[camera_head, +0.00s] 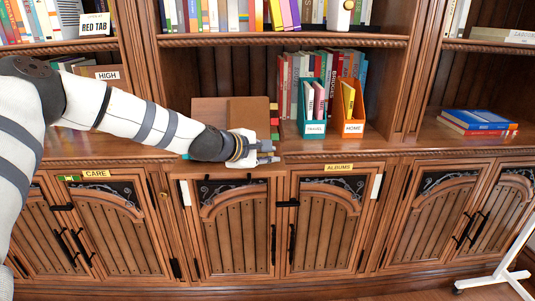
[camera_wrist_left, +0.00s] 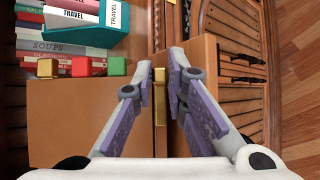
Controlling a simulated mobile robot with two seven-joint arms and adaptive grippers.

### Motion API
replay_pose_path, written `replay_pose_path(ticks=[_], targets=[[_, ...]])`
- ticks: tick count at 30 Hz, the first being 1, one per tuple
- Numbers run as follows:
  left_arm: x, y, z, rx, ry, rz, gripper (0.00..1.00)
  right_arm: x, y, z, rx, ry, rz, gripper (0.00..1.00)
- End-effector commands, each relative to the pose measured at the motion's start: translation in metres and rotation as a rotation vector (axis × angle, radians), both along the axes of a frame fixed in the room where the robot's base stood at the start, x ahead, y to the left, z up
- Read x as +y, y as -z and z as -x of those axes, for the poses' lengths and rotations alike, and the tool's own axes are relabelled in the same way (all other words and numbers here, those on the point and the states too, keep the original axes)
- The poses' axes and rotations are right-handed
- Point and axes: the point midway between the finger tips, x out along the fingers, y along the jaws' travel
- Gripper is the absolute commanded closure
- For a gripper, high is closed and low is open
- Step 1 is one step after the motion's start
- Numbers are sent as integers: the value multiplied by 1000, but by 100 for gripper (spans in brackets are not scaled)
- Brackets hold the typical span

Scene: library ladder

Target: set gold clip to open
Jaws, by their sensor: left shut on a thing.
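The gold clip (camera_wrist_left: 160,110) shows in the left wrist view as a narrow upright yellow strip at a seam between two brown surfaces. My left gripper (camera_wrist_left: 165,72) is shut on it, with one purple-padded finger on each side. Whether the clip is open or closed is hidden by the fingers. In the head view my left gripper (camera_head: 268,153) is at the front edge of the counter, in front of a brown panel (camera_head: 248,110); the clip cannot be made out there. My right gripper is not in view.
Red, yellow and green blocks (camera_head: 274,121) stand beside the panel. The teal TRAVEL holder (camera_head: 314,129) and orange HOME holder (camera_head: 354,128) stand to the right with books. Cabinet doors (camera_head: 236,233) lie below. Blue and red books (camera_head: 478,121) lie further right.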

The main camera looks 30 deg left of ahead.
Motion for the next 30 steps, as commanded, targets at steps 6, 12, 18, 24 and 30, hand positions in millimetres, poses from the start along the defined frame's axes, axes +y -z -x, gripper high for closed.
replay_pose_path(ticks=[6,12,18,24,30], targets=[[0,1,0,0,0,-1,67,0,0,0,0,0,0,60],[0,1,0,0,0,0,67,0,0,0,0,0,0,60],[3,-10,15,-4,1,0,67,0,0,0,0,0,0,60],[9,-36,60,-7,1,3,67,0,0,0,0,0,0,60],[15,-52,92,-3,0,0,67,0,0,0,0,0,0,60]])
